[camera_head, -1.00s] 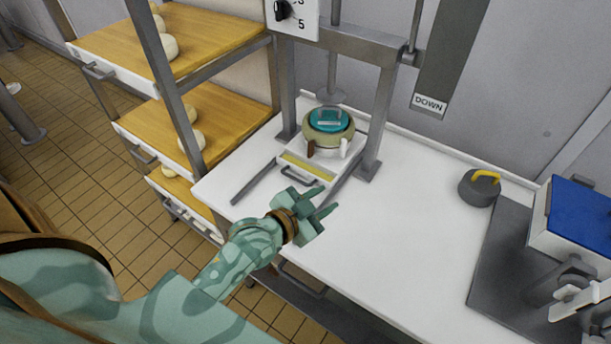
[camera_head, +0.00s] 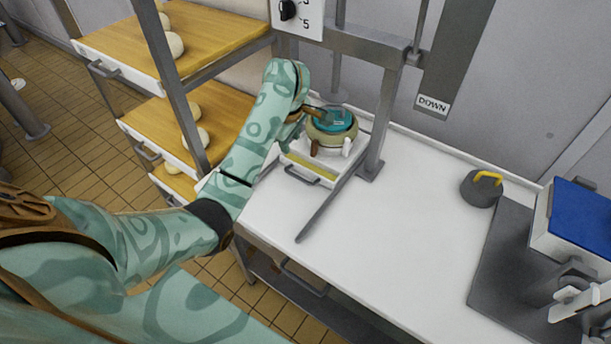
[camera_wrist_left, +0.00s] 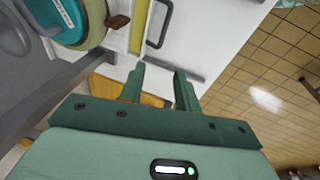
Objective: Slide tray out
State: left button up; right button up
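The white tray (camera_head: 327,178) with a yellow front strip lies between two dark rails under the press frame. Its grey handle (camera_head: 305,176) faces the front edge and also shows in the left wrist view (camera_wrist_left: 160,24). A round mould (camera_head: 331,134) with a teal lid (camera_head: 334,119) sits on it. My left gripper (camera_head: 316,112) is at the mould's left side in the head view, partly hidden by my arm. In the left wrist view its fingers (camera_wrist_left: 160,72) are open and empty, short of the handle. My right gripper is not in view.
A rack of wooden shelves (camera_head: 228,122) with pale round loaves stands left of the table. A dark weight (camera_head: 481,187) with a yellow handle and a blue-topped box (camera_head: 583,215) are at the right. The white table's middle (camera_head: 400,220) is clear.

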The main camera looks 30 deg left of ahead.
pick_arm(q)
jog(key=d+h, duration=0.1)
jog(key=d, duration=0.1)
jog(key=b, duration=0.7)
send_near(306, 181)
jog(key=shift+m+h, duration=0.3)
jog(key=shift+h, duration=0.1)
jog(key=x, duration=0.7)
jog(key=shift+w+a+f, duration=0.25)
jog(key=shift+a+f, duration=0.1)
grip_shut()
